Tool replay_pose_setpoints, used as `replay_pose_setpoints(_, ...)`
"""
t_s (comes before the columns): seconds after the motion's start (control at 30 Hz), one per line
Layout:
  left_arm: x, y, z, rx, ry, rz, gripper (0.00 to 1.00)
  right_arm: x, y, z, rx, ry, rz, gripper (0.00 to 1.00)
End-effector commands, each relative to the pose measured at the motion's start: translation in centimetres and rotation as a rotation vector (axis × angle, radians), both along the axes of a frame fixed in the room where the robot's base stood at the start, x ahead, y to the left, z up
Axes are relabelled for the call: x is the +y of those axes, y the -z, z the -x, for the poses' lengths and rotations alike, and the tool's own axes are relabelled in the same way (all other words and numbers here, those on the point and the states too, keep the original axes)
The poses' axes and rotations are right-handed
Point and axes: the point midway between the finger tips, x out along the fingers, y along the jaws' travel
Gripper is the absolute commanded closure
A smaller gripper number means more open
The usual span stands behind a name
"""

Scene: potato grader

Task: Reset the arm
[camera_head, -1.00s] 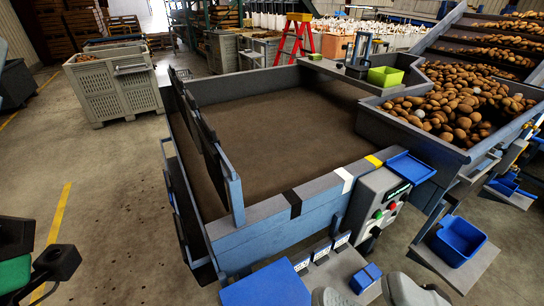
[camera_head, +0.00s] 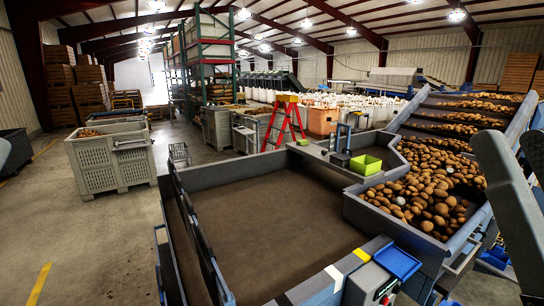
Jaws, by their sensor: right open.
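My right gripper (camera_head: 516,148) is raised close to the camera at the right edge, partly cut off by the frame. It is open, with nothing seen in it. It stands in front of the potato hopper's right side, apart from the belt. My left gripper is not in view. The grader's wide brown belt (camera_head: 270,225) is empty. The sloped hopper (camera_head: 372,221) to its right holds a heap of brown potatoes (camera_head: 440,195).
A light green bin (camera_head: 366,165) sits on the grader's far ledge. A blue tray (camera_head: 397,262) is fixed near the front right corner, above the control box (camera_head: 368,285). A red stepladder (camera_head: 285,125) stands behind. A grey crate (camera_head: 112,160) stands at left, with open floor before it.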

Motion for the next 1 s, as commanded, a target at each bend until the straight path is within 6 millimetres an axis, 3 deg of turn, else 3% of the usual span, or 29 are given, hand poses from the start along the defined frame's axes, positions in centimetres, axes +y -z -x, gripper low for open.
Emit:
replay_pose_setpoints(0.03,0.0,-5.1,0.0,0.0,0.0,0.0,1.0,0.0,-5.1,0.0,0.0,0.001,0.001,0.55)
replay_pose_setpoints(0.3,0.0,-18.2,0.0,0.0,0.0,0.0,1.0,0.0,-18.2,0.0,0.0,0.002,0.001,0.55)
replay_pose_setpoints(0.43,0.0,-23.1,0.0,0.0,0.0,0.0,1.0,0.0,-23.1,0.0,0.0,0.003,0.001,0.55)
replay_pose_setpoints(0.6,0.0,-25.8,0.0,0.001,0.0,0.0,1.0,0.0,-25.8,0.0,0.0,0.004,0.001,0.55)
replay_pose_setpoints(1.0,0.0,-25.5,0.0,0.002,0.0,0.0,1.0,0.0,-25.5,0.0,0.0,0.004,0.001,0.55)
